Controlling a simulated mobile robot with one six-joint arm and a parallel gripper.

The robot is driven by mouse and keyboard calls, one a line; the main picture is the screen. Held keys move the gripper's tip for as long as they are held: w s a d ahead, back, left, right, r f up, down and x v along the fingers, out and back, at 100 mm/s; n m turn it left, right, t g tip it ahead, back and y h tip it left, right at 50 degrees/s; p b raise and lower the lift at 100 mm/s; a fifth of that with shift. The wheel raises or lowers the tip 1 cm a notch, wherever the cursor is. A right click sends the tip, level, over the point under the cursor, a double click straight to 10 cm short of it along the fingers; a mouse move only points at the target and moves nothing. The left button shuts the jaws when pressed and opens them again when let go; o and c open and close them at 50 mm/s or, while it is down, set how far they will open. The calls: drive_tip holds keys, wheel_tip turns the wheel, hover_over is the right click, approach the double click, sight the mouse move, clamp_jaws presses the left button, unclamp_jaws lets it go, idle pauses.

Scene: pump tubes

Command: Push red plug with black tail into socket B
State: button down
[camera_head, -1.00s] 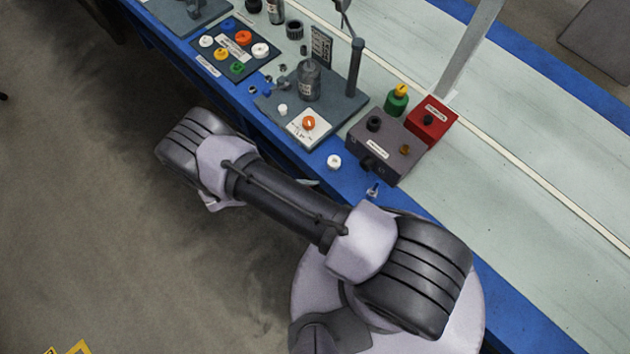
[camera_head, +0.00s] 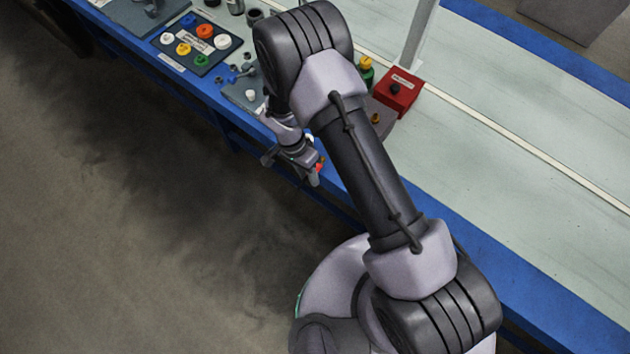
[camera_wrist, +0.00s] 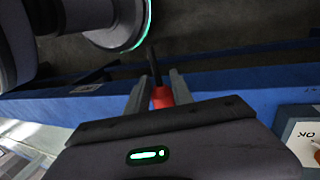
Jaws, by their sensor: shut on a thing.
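A red plug (camera_wrist: 162,97) is between the two fingers of my gripper (camera_wrist: 160,84) in the wrist view, with its black tail (camera_wrist: 152,58) pointing away toward the floor. My gripper is shut on the plug. I cannot make out which thing is socket B; the labels are too small to read and my arm hides part of the bench.
A red box (camera_head: 400,90) and a green bottle with a yellow cap (camera_head: 365,68) stand behind my arm. A dark panel with coloured knobs (camera_head: 207,62) is at the left. The blue bench edge (camera_head: 215,105) runs past my gripper. The pale bench right of my arm is clear.

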drive_tip(key=shift+a, duration=0.15)
drive_tip(key=shift+w+d+b, duration=0.4)
drive_tip(key=shift+w+d, duration=0.5)
drive_tip(key=shift+w, duration=0.25)
drive_tip(key=shift+w+d+b, duration=0.4)
drive_tip(key=shift+w+d, duration=0.5)
drive_tip(key=shift+w, duration=0.25)
drive_tip(key=shift+b, duration=0.65)
drive_tip(key=shift+w+d+b, duration=0.25)
drive_tip(key=shift+w+d, duration=0.35)
drive_tip(key=shift+w, duration=0.15)
drive_tip(key=shift+w+d+b, duration=0.2)
drive_tip(key=shift+w+d, duration=0.35)
drive_tip(key=shift+w, duration=0.2)
drive_tip(key=c, duration=1)
unclamp_jaws()
drive_tip(key=shift+c, duration=0.2)
drive_tip(key=p+v, duration=0.6)
drive_tip(key=v, duration=1.1)
drive_tip(key=shift+r, duration=0.25)
